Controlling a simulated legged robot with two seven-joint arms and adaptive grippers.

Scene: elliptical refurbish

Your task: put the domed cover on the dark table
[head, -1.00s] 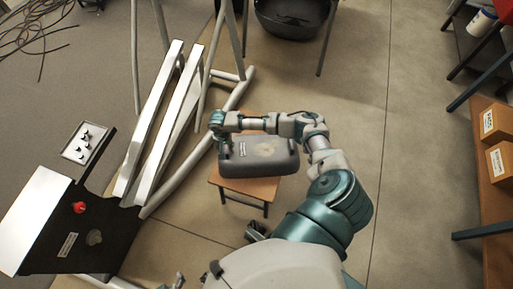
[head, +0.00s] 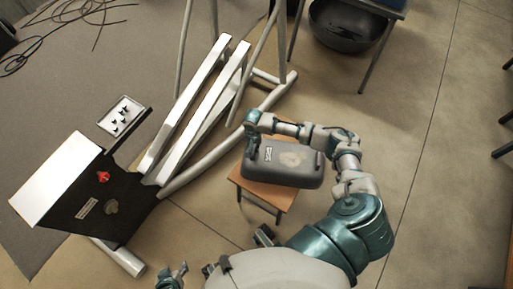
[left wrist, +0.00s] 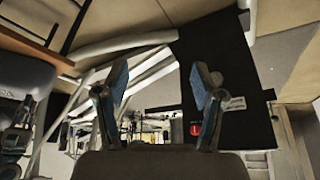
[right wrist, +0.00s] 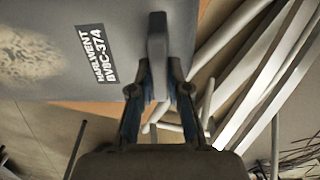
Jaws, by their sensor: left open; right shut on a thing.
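The domed cover (head: 290,165) is a grey, round-cornered shell with a pale worn patch and a label. It sits at or just above a small wooden stool (head: 270,194); I cannot tell whether it touches. My right gripper (head: 253,143) is shut on the cover's grey handle (right wrist: 157,60), seen up close in the right wrist view. My left gripper (head: 172,279) is open and empty at the bottom of the head view, apart from the cover. Its two fingers (left wrist: 160,85) are spread in the left wrist view. No dark table shows clearly; a dark top (head: 385,6) is cut off at the upper right.
The elliptical's frame with two white rails (head: 195,110) stands left of the stool. Its black housing (head: 90,195) with a red knob is at lower left. A black tub (head: 345,27) is under the cut-off top. Cables (head: 75,20) lie at upper left. The right-hand floor is mostly clear.

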